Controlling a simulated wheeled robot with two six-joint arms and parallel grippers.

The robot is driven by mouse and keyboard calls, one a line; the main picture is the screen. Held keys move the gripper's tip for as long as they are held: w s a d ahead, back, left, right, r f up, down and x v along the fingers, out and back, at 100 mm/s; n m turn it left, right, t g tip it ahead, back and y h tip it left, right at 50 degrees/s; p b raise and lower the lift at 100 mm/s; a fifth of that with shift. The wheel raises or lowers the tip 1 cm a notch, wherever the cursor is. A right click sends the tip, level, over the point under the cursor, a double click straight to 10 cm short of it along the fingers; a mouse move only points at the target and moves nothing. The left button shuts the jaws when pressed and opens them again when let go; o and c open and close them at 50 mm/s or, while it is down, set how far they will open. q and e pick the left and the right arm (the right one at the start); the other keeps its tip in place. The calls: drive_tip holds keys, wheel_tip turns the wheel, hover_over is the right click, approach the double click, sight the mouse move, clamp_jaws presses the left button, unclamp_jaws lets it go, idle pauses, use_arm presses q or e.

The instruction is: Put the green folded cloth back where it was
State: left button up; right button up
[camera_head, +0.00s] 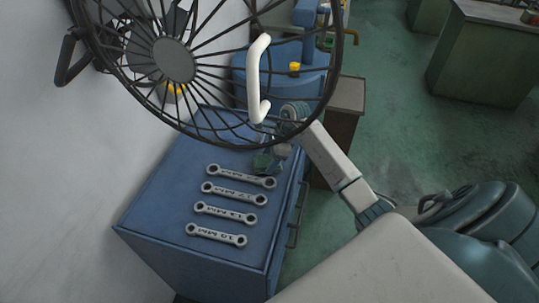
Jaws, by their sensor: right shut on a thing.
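My right gripper (272,156) is over the far right part of the blue cabinet top (165,205), beyond the wrenches. It is shut on the green folded cloth (262,163), a small dark green patch at the fingertips. The gripper and wrist hide part of the cloth. I cannot tell whether the cloth touches the cabinet top. My left gripper is not in view.
Several wrenches (228,201) lie in a row on the cabinet top. A large black wire fan (172,60) and a white curved bar (256,85) overlap the far end. The left cabinet top is bare. Green floor (390,130) lies open to the right.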

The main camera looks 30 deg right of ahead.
drive_tip(key=shift+f, duration=0.25)
drive_tip(key=o, duration=0.6)
drive_tip(key=shift+r, duration=0.15)
drive_tip(key=b+v, duration=0.5)
drive_tip(key=v, duration=0.6)
drive_tip(key=shift+s+d+r, duration=0.15)
drive_tip(key=shift+d+r, duration=0.05)
drive_tip(key=shift+r, duration=0.15)
